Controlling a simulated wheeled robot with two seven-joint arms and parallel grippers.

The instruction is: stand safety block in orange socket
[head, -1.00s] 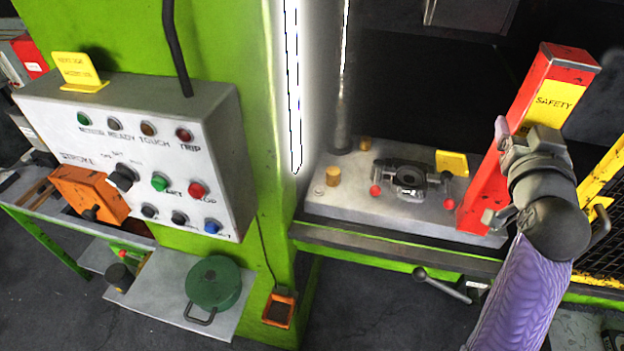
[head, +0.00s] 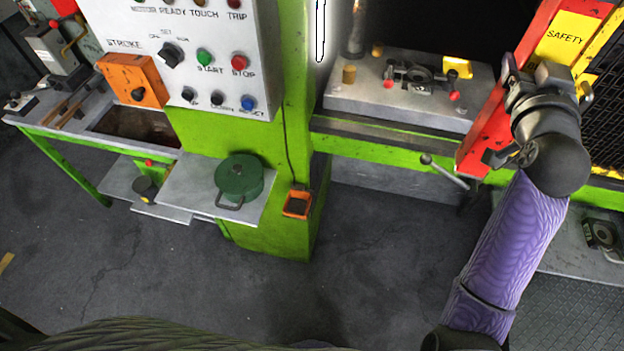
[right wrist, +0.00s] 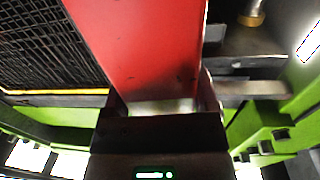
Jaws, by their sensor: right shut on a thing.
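The safety block is a long red bar (head: 490,132) with a yellow SAFETY label, at the right of the head view. It leans, its top toward the upper right, and its lower end shows in front of the press's green rail. My right gripper (head: 523,108) is shut on the safety block. In the right wrist view the red block (right wrist: 140,50) rises from between the fingers (right wrist: 160,108). The orange socket (head: 297,204), a small open box with a dark inside, sits low by the green column, left of and apart from the block. My left gripper is out of view.
The press bed (head: 400,100) carries red-knobbed tooling. A bar handle (head: 445,171) sticks out below the green rail. A green round pot (head: 239,178) stands on a low shelf left of the socket. A black mesh guard (head: 608,120) is at right. The floor in front is clear.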

